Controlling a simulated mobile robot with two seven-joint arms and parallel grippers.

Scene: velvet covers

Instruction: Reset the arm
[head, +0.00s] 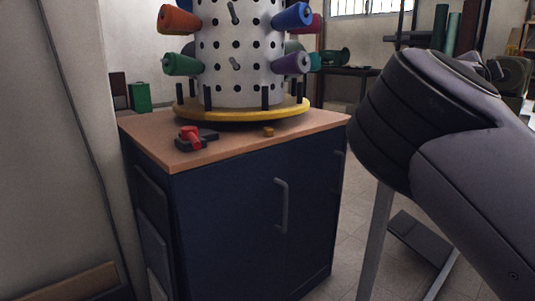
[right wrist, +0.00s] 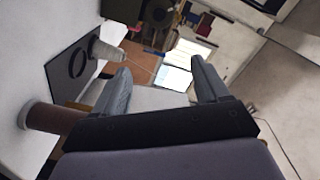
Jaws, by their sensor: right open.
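My right arm (head: 440,140) fills the right side of the head view, with its gripper out of that view. In the right wrist view my right gripper (right wrist: 160,88) is open, its two grey fingers apart with nothing between them. The wrist view is strongly tilted and looks across the room. My left gripper does not show in either view.
A dark blue cabinet (head: 240,225) with a wooden top stands ahead. On it are a white perforated cylinder (head: 238,60) with coloured rolls, a yellow round base (head: 245,115) and a small red-and-black device (head: 192,138). A brown cylinder (right wrist: 55,118) shows in the wrist view.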

